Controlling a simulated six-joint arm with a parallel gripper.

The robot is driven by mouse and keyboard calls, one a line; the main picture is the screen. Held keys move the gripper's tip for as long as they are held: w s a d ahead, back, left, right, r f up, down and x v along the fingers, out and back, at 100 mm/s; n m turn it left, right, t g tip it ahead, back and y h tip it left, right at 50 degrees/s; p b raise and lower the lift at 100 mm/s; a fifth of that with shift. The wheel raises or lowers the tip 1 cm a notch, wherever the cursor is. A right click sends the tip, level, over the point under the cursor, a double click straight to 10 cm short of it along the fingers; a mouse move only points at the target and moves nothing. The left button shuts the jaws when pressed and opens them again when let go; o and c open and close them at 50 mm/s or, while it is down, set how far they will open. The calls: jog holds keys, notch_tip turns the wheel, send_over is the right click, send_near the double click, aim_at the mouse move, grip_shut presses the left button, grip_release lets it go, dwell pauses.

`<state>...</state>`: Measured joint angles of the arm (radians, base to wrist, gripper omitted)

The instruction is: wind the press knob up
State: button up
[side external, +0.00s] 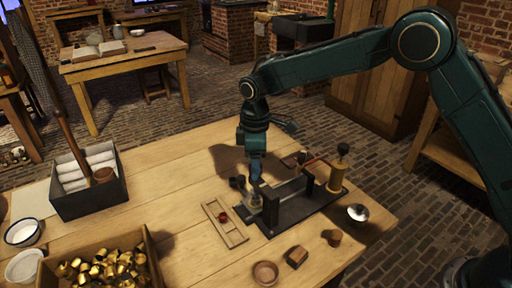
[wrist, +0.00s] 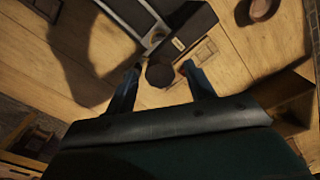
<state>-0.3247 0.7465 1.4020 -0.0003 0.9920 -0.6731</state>
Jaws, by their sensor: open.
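The press (side external: 290,195) stands on a dark base plate (side external: 285,222) on the workbench. A round dark knob (wrist: 160,74) shows in the wrist view between my two fingertips. There appears to be a small gap on each side of it, and I cannot tell its height against the fingers. My gripper (side external: 256,178) points down over the left end of the press in the side view. It is open and empty, and it hides part of the press there. Small dark round parts (side external: 237,182) show just left of it.
A crate of brass pieces (side external: 105,265) and a box of white rolls (side external: 90,195) stand further left. Wooden bowls and blocks lie in front.

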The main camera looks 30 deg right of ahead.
jog(key=shift+r, duration=0.15)
notch_tip(320, 180, up, 14)
jog(key=shift+f, duration=0.2)
dwell(0.5)
